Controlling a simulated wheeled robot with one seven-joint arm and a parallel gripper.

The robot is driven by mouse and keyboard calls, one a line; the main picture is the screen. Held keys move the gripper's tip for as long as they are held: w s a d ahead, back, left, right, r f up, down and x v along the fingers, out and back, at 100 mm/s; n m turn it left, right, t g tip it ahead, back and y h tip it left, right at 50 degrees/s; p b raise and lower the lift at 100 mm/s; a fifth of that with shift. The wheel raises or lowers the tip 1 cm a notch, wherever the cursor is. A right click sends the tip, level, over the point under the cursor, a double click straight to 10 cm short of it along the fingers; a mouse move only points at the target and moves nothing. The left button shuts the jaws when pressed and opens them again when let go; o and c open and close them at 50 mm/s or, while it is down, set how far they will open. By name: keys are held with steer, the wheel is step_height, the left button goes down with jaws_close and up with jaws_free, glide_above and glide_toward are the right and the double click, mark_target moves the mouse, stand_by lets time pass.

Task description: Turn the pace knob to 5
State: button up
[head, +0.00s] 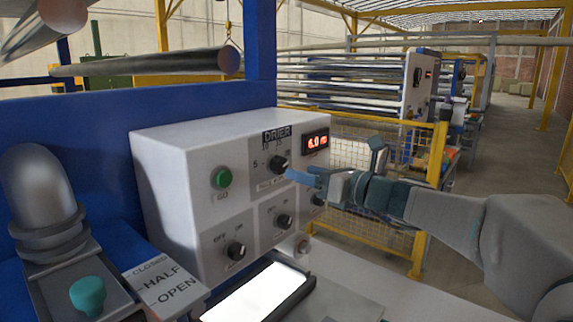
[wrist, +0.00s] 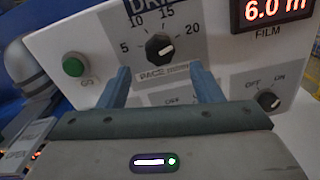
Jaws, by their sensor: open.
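The pace knob (wrist: 159,47) is a black round knob on the white DRIER panel. The wrist view shows it inside a scale marked 5, 10, 15 and 20, with a PACE label below. Its light pointer mark seems to slant toward the right, roughly the 20 side; the exact reading is unclear. In the head view the knob (head: 278,164) is just left of my fingertips. My gripper (wrist: 159,73) is open and empty. Its two blue fingers stand apart, either side of the knob's line and lower in the picture. My gripper (head: 292,174) reaches in from the right; contact is not visible.
A green GO button (head: 221,178) is left of the knob. OFF/ON knobs (head: 236,250) (head: 284,221) sit below. A red display (head: 315,142) reads 6.0 m. A bright lit plate (head: 257,293) lies in front of the panel. A yellow fence (head: 430,190) stands behind.

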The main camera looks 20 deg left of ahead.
mark_target(283, 167)
steer(key=p+x, duration=0.1)
steer(key=x, duration=0.5)
steer(key=shift+a, duration=0.2)
steer(key=shift+c, duration=0.3)
steer(key=c, duration=0.9)
